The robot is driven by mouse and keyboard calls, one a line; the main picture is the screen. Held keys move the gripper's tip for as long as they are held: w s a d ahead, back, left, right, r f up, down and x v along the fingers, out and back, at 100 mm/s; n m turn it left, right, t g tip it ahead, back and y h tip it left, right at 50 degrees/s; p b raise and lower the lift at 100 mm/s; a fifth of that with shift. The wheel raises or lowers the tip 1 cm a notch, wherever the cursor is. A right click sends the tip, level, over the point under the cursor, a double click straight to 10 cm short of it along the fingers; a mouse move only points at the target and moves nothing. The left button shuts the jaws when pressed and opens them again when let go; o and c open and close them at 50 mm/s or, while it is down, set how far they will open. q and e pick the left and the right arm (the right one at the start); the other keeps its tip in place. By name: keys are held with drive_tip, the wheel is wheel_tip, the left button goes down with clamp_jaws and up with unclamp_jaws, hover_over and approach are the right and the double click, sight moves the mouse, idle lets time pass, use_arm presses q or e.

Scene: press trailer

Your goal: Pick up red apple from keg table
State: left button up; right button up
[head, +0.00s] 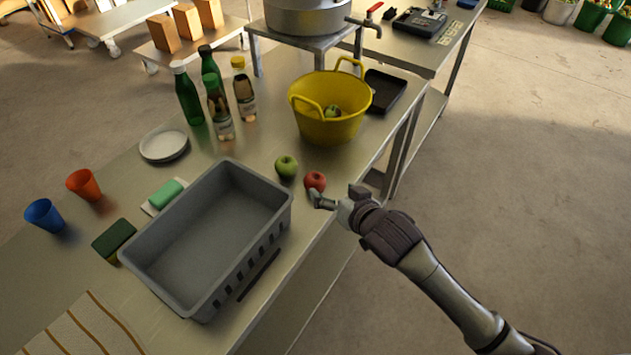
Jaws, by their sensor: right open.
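The red apple (315,181) sits on the metal table (215,175) close to its right edge. A green apple (286,166) lies just to its left, slightly farther back. My right gripper (318,199) is open at the table edge, just in front of the red apple. One finger is near the apple's lower side; I cannot tell whether it touches. The gripper's far parts are small and partly hidden by its own body. My left gripper is not in view.
A grey crate (150,262) stands left of the apples. A yellow tub (310,120) with a green apple inside is behind them, near several bottles (187,94). White plates (163,146), a blue cup (44,215) and an orange cup (83,184) are farther left. Floor right of the table is clear.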

sight(320, 185)
drive_tip(key=x, duration=0.3)
drive_tip(key=p+x, duration=0.1)
drive_tip(key=x, duration=0.4)
drive_tip(key=shift+w+a+f, duration=0.15)
drive_tip(key=shift+a+f, duration=0.15)
drive_tip(key=shift+a, duration=0.15)
drive_tip(key=c, duration=1.2)
drive_tip(key=shift+c, duration=0.4)
drive_tip(key=shift+r, duration=0.15)
